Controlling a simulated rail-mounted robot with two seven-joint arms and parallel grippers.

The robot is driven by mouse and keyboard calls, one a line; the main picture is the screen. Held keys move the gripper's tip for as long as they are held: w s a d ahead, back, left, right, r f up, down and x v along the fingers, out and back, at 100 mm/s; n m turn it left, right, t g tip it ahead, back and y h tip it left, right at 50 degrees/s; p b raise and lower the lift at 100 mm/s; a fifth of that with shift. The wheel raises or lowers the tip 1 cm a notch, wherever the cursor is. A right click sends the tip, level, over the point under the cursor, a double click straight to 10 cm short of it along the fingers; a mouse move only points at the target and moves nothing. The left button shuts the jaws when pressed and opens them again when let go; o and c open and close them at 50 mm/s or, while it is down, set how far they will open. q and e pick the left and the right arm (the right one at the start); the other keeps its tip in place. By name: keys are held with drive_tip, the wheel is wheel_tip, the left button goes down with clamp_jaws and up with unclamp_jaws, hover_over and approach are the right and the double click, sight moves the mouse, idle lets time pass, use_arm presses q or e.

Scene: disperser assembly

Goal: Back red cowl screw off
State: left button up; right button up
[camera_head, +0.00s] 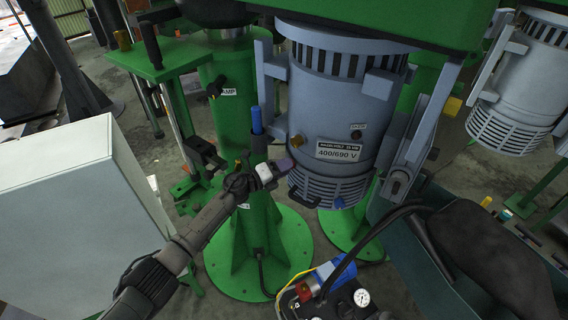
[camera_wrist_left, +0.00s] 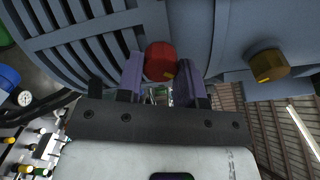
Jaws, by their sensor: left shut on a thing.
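The grey motor with its slotted cowl (camera_head: 325,185) hangs in the middle of the head view, and its cowl fills the top of the left wrist view (camera_wrist_left: 80,50). The red cowl screw (camera_wrist_left: 160,60) sits at the cowl's edge, between the purple fingers of my left gripper (camera_wrist_left: 160,82). The fingers are shut on it, one on each side. In the head view my left gripper (camera_head: 282,167) touches the motor's left side, and the red screw is hidden there. My right gripper is not in view.
A brass-coloured screw (camera_wrist_left: 268,65) is right of the red one. A green stand (camera_head: 262,230) is behind my left arm. A pale cabinet (camera_head: 80,190) is at the left. A gauge panel with a blue part (camera_head: 335,270) is below the motor.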

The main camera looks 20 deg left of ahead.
use_arm(q)
drive_tip(key=shift+r+n+p, duration=0.2)
drive_tip(key=shift+n+p, duration=0.4)
drive_tip(key=shift+n, duration=0.65)
drive_tip(key=shift+r+n+p, duration=0.15)
drive_tip(key=shift+n+p, duration=0.4)
drive_tip(key=shift+n, duration=0.7)
drive_tip(key=shift+d, duration=0.1)
drive_tip(key=o, duration=0.9)
drive_tip(key=shift+f+n, duration=0.15)
drive_tip(key=shift+n, duration=0.15)
drive_tip(key=shift+s+a+f, duration=0.1)
drive_tip(key=shift+a, duration=0.1)
